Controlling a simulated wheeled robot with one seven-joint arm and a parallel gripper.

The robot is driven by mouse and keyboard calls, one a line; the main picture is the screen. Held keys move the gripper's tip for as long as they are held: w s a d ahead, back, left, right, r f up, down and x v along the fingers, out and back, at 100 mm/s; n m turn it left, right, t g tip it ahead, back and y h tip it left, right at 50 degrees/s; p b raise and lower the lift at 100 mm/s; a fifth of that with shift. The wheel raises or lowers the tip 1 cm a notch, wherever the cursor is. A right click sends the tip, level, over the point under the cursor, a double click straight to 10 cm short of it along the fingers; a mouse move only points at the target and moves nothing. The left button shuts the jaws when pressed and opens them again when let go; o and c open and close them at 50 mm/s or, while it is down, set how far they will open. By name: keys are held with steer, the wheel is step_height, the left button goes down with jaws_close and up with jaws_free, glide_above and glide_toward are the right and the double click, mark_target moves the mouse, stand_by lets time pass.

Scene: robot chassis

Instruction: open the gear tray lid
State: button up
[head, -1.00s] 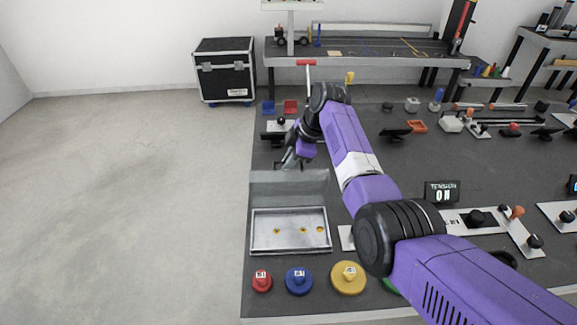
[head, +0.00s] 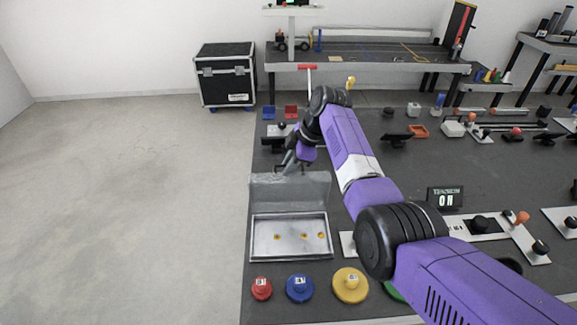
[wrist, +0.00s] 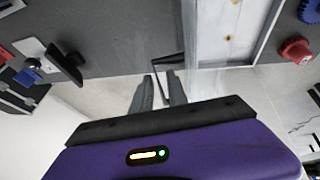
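The gear tray (head: 256,240) is a shallow silver box on the dark bench top, with several small gold spots on its floor. Its grey lid (head: 285,190) stands raised along the tray's far edge, and the inside is uncovered. The lid shows almost edge-on in the wrist view (wrist: 191,45), with a thin dark handle (wrist: 168,60) on its outer side. My gripper (head: 288,165) is behind the raised lid, close to its top edge in the head view. In the wrist view its two grey fingers (wrist: 160,80) are apart, with nothing visibly clamped. Whether a finger touches the lid or handle is unclear.
Red (head: 261,288), blue (head: 299,288) and yellow (head: 350,285) knobs sit in front of the tray. A black case (head: 225,75) is on the floor at back left. The left floor is clear.

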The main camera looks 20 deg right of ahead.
steer(key=shift+r, duration=0.1)
steer(key=v, duration=0.7)
steer(key=shift+r+b, duration=0.3)
steer(key=shift+s+d, duration=0.1)
steer(key=shift+d, duration=0.05)
